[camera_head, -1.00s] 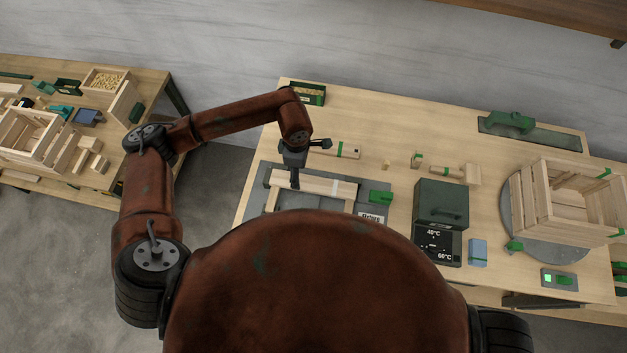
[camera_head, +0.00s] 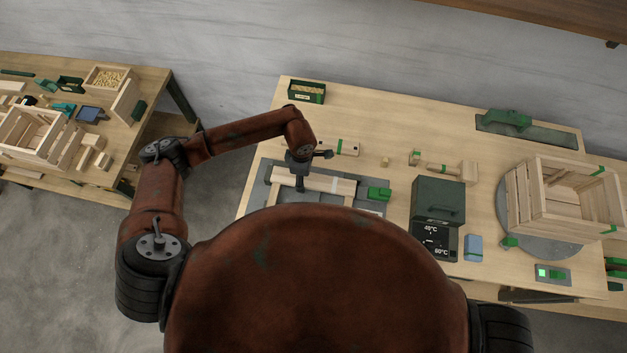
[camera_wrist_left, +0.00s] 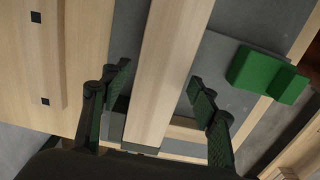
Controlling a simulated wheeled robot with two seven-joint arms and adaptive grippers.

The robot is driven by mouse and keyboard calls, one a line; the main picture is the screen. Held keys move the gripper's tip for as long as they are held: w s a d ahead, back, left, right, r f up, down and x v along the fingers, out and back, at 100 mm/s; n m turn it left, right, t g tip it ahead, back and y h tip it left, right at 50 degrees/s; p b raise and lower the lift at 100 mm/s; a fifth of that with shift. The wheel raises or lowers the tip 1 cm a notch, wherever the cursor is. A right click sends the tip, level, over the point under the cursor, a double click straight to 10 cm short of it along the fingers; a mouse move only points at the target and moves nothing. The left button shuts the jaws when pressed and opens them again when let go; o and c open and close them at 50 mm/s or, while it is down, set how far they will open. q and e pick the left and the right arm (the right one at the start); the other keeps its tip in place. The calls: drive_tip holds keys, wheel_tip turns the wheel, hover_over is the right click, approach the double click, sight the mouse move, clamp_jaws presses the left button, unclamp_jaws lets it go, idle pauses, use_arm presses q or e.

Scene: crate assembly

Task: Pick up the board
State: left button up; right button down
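A pale wooden board (camera_head: 328,184) lies across a dark grey fixture (camera_head: 372,207) on the workbench. In the left wrist view the board (camera_wrist_left: 167,75) runs lengthwise between my fingers. My left gripper (camera_head: 300,186) is over the left part of the board, pointing down. In the wrist view my left gripper (camera_wrist_left: 160,80) is open, with one dark green-padded finger on each side of the board. My right gripper is not in view.
A green block (camera_head: 378,194) sits right of the board. A dark green box (camera_head: 438,201) stands further right, and a slatted crate (camera_head: 535,205) rests on a round grey turntable (camera_head: 510,222). A small bin (camera_head: 307,92) stands at the back left. The back middle of the bench is mostly clear.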

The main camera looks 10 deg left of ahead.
use_arm(q)
drive_tip(key=c, duration=1)
drive_tip(key=shift+r, duration=0.15)
